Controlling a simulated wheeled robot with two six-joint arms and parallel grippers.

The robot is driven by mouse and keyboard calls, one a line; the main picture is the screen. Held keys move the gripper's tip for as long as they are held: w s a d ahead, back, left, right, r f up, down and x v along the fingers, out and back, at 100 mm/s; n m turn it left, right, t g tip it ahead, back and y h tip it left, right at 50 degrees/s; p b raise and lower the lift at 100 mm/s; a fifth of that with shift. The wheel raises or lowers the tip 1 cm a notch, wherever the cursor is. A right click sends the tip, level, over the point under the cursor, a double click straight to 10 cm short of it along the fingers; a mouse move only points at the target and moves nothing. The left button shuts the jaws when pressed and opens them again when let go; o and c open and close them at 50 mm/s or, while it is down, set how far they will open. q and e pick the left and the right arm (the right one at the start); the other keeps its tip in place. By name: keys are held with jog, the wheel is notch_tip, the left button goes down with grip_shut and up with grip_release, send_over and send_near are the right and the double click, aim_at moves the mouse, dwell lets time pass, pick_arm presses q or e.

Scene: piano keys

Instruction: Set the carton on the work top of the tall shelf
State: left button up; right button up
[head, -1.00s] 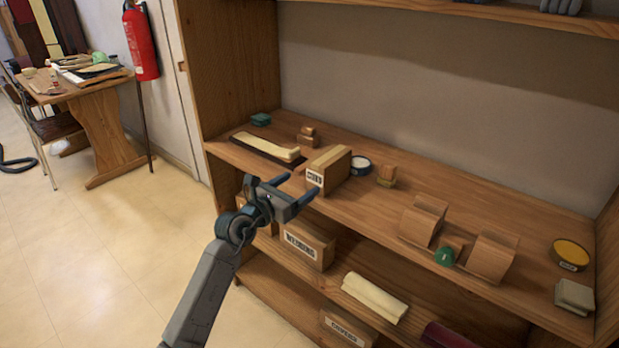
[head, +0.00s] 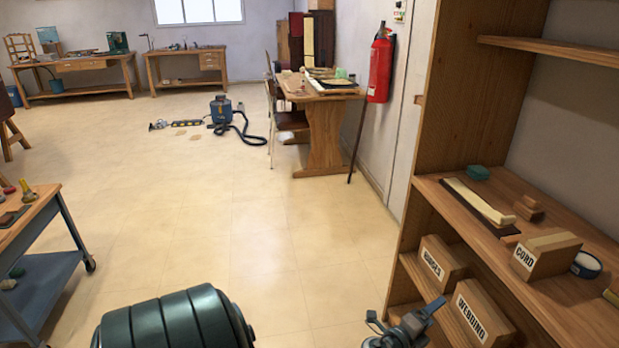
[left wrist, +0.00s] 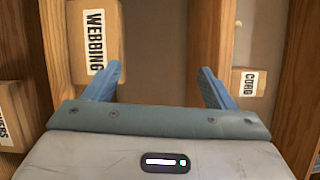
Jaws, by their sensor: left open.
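The carton marked CORD (head: 546,256) sits upright on the work top (head: 455,200) of the tall shelf, near its front edge. It also shows at the right of the left wrist view (left wrist: 246,82). My left gripper (head: 405,314) is at the bottom of the head view, in front of the shelf, apart from the carton. In the left wrist view my left gripper (left wrist: 160,84) has its two blue fingers spread with nothing between them. My right gripper is not in view.
Cartons marked WEBBING (head: 480,312) and HINGES (head: 438,262) stand on the shelf below. A dark green ribbed drum (head: 175,322) is at the bottom, a cart (head: 45,275) at left. The middle floor is open.

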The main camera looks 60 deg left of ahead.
pick_arm(q)
jog(key=s+a+f+n+g+y, duration=0.1)
jog(key=s+f+n+g, duration=0.25)
jog(key=f, duration=0.35)
jog(key=s+a+f+n+g+y, duration=0.2)
jog(key=s+f+n, duration=0.25)
jog(key=f, duration=0.35)
jog(key=s+d+f+n+g+h, duration=0.1)
jog(key=s+d+f+n+g, duration=0.1)
jog(key=s+f, duration=0.5)
jog(key=s+d+f+n+g+h, duration=0.1)
jog(key=s+f+n+g, duration=0.3)
jog(key=s, duration=0.9)
jog(key=s+d+f+n+g+h, duration=0.1)
jog(key=s+d+f+n+g, duration=0.2)
jog(key=s+f, duration=0.6)
jog(key=shift+s+f+n+g, duration=0.4)
jog(key=shift+f+n+g, duration=0.2)
jog(key=shift+f+g, duration=0.2)
jog(key=shift+d+r, duration=0.1)
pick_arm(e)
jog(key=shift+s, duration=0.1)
